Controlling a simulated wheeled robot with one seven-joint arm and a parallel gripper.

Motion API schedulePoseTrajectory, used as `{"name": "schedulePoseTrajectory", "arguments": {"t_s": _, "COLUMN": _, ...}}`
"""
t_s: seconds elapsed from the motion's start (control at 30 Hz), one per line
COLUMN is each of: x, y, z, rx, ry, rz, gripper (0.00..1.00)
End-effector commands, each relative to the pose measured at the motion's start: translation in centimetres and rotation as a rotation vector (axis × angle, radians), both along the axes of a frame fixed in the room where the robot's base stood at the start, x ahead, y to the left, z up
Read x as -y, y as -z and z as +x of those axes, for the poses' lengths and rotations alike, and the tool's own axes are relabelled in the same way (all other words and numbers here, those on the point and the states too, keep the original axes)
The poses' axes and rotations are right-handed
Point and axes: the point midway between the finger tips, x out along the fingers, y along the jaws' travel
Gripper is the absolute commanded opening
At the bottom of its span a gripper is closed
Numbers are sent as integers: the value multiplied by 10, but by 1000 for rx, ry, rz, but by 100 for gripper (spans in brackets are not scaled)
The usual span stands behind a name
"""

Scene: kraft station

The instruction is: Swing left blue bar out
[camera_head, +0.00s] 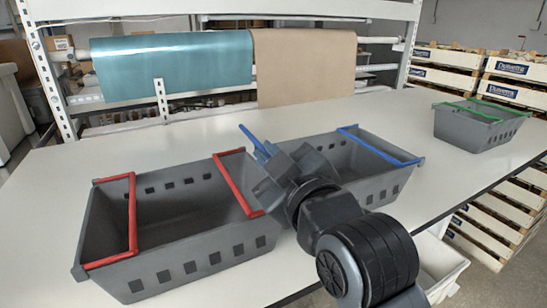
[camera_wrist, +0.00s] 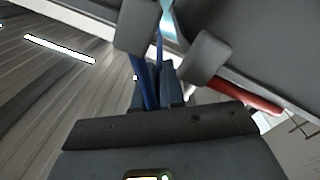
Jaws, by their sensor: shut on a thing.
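The left blue bar (camera_head: 251,138) shows as a short blue piece sticking up at the left end of the middle grey crate (camera_head: 385,180). My gripper (camera_head: 270,155) is at that end and hides most of the bar. In the wrist view the blue bar (camera_wrist: 148,88) runs between the two fingers of my gripper (camera_wrist: 170,42), which is shut on it. The right blue bar (camera_head: 380,147) lies across the right end of the same crate.
A grey crate (camera_head: 175,262) with two red bars (camera_head: 236,183) stands close on the left. A grey crate (camera_head: 478,128) with green bars stands at the far right. Blue and brown paper rolls hang behind the white table (camera_head: 120,165). Table space is clear behind the crates.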

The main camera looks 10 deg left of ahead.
Motion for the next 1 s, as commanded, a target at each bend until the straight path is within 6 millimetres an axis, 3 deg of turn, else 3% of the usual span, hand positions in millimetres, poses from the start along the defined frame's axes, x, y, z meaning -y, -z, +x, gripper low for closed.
{"name": "schedulePoseTrajectory", "arguments": {"t_s": 0.43, "x": -1, "y": 1, "z": -1, "rx": 6, "ry": -1, "rz": -11, "gripper": 0}}
{"name": "schedulePoseTrajectory", "arguments": {"t_s": 0.47, "x": -1, "y": 1, "z": -1, "rx": 6, "ry": -1, "rz": -11, "gripper": 10}}
{"name": "schedulePoseTrajectory", "arguments": {"t_s": 0.7, "x": -1, "y": 1, "z": -1, "rx": 6, "ry": -1, "rz": -11, "gripper": 33}}
{"name": "schedulePoseTrajectory", "arguments": {"t_s": 1.0, "x": 1, "y": 1, "z": -2, "rx": 6, "ry": -1, "rz": -10, "gripper": 35}}
